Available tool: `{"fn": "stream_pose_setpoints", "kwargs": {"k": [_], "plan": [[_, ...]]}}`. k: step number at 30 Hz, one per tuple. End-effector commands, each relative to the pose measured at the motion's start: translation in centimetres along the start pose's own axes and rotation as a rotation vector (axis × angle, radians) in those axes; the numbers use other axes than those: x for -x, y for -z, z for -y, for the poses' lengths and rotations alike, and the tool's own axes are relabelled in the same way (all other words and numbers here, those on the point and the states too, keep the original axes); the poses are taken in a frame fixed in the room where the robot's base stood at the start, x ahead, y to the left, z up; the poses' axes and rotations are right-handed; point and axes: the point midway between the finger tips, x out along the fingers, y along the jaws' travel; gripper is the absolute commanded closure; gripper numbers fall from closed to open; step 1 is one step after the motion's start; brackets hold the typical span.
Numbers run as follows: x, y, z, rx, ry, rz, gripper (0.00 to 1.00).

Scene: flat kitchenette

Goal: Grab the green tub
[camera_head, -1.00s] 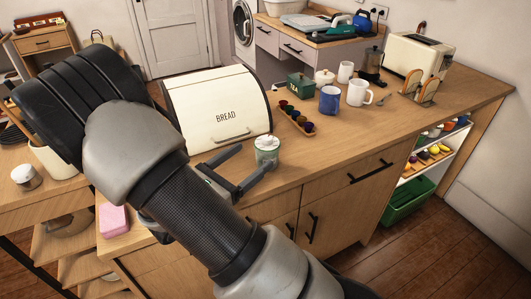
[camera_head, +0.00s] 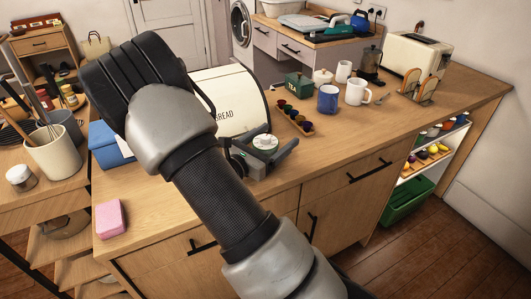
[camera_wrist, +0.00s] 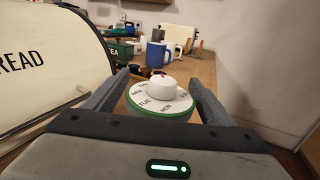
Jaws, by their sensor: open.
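A small round tub (camera_head: 265,142) with a green rim and a white knobbed top stands upright on the counter in front of the bread bin. In the wrist view the tub (camera_wrist: 146,106) shows day names around its top. My gripper (camera_head: 282,136) is open, with one finger on each side of the tub. In the wrist view my gripper (camera_wrist: 159,76) shows small gaps beside the tub; I cannot tell if either finger touches it. The tub's lower part is hidden.
The cream bread bin (camera_head: 235,97) stands close behind my gripper. A green tea tin (camera_head: 298,86), a tray of small cups (camera_head: 294,118), a blue mug (camera_head: 328,98) and a white mug (camera_head: 357,92) stand farther back. A pink sponge (camera_head: 111,218) lies left. The counter right of the tub is clear.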

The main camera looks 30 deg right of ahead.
Motion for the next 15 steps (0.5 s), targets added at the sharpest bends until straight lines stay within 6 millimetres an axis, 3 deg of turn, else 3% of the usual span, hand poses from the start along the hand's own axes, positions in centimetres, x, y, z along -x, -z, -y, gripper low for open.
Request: {"fn": "stream_pose_setpoints", "kwargs": {"k": [4, 13, 15], "plan": [[0.03, -0.01, -0.02, 0.0, 0.0, 0.0, 0.25], [0.06, -0.01, -0.02, 0.0, 0.0, 0.0, 0.75], [0.04, -0.08, -0.03, -0.001, 0.0, 0.001, 0.77]]}}
